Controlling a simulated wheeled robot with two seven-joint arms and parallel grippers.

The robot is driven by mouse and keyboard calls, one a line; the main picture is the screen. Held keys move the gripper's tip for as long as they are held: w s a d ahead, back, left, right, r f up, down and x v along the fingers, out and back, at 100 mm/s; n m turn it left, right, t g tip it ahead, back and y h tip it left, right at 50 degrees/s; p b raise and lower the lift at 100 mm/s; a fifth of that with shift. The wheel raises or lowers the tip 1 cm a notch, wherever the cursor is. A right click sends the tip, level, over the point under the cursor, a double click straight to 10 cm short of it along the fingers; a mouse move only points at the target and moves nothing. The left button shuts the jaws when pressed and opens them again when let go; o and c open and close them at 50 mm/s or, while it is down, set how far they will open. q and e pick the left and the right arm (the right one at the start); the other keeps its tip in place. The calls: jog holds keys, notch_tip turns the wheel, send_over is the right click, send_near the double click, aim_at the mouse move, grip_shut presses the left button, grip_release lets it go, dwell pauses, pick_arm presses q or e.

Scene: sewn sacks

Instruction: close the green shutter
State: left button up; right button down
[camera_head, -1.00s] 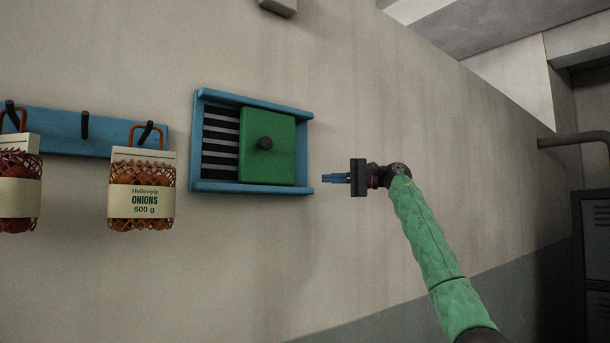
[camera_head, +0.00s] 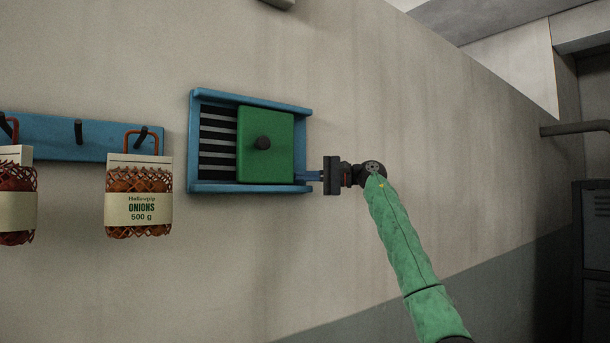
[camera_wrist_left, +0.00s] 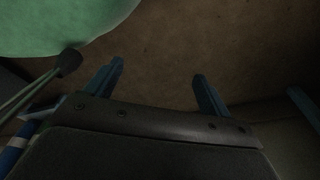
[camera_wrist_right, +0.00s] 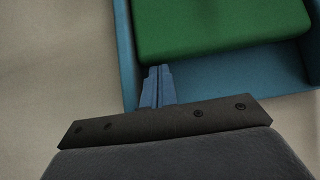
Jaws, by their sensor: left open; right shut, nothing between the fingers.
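The green shutter (camera_head: 281,145) is a square panel with a dark round knob (camera_head: 263,143). It sits in the right part of a blue wall frame (camera_head: 250,188) and leaves a dark slatted vent (camera_head: 217,140) uncovered on the left. My right gripper (camera_head: 308,175) is shut and empty, with its fingertips at the frame's right end, close to the shutter's right edge. In the right wrist view the closed fingers (camera_wrist_right: 158,85) reach just below the green panel (camera_wrist_right: 215,25); I cannot tell if they touch it. My left gripper (camera_wrist_left: 158,85) is open and empty in its wrist view.
A blue rail (camera_head: 60,135) with dark hooks is left of the frame. A netted bag of onions (camera_head: 138,205) hangs on it, with another bag (camera_head: 15,198) at the left edge. A pipe (camera_head: 575,128) and dark locker (camera_head: 595,240) stand far right. The wall below the frame is clear.

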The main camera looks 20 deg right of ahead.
aim_at(268, 176)
jog(key=shift+w+a+f, duration=0.1)
jog(key=shift+w, duration=0.1)
pick_arm(q)
jog(key=shift+f, duration=0.1)
pick_arm(e)
jog(key=shift+s, duration=0.1)
jog(key=shift+s+a+b, duration=0.15)
jog(key=shift+a+b, duration=0.1)
jog(key=shift+b, duration=0.05)
jog(key=s+a+b, duration=0.1)
jog(key=a, duration=0.2)
jog(key=s+a+b, duration=0.1)
jog(key=a+b, duration=0.1)
jog(key=a, duration=0.1)
jog(key=s+a+b, duration=0.1)
jog(key=a, duration=0.2)
jog(key=shift+s+a, duration=0.15)
pick_arm(q)
jog(key=w+d+r, duration=0.4)
jog(key=w+r, duration=0.1)
jog(key=r, duration=0.3)
jog(key=shift+w+r, duration=0.35)
pick_arm(e)
jog(key=shift+s+a, duration=0.15)
jog(key=shift+a, duration=0.3)
pick_arm(q)
jog(key=shift+g+b, duration=0.3)
jog(key=shift+b, duration=0.05)
